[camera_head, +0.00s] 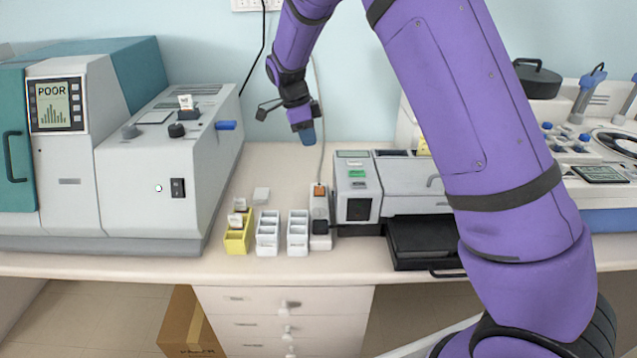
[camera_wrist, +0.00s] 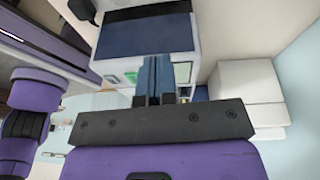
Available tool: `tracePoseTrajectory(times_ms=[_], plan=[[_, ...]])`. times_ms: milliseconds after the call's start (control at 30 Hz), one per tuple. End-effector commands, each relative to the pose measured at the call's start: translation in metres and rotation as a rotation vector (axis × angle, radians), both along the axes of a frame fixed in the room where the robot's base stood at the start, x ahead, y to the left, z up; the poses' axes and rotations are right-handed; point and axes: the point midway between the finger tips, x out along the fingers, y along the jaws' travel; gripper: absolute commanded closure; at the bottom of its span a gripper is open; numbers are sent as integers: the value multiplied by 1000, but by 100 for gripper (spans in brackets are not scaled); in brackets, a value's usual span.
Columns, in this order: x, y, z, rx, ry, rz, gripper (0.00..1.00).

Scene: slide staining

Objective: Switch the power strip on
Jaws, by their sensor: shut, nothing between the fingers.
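The power strip (camera_head: 319,208) is a narrow white bar lying on the bench, left of the grey printer-like machine. It has an orange switch (camera_head: 319,190) at its far end and a black plug (camera_head: 320,227) at its near end. Whether the switch is on or off is too small to tell. My gripper (camera_head: 308,138) hangs above and behind the strip, its blue fingertips pointing down and apart from the switch. The shut, empty fingers also show in the wrist view (camera_wrist: 153,80), where I cannot make out the strip.
White slide racks (camera_head: 268,233) and a yellow rack (camera_head: 238,233) stand left of the strip. The grey machine (camera_head: 357,190) stands close on its right, with a black tray (camera_head: 425,240) in front. A large white instrument (camera_head: 150,210) fills the left. A cable (camera_head: 322,120) runs behind my gripper.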

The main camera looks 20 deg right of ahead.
Motion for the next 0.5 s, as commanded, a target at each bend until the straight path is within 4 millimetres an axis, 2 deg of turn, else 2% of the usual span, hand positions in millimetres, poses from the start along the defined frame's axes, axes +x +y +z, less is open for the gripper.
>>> tracePoseTrajectory(times_ms=[133, 500], plan=[[5, 3, -9, -20, 0, -32, 100], [5, 4, -11, -22, -1, -37, 100]])
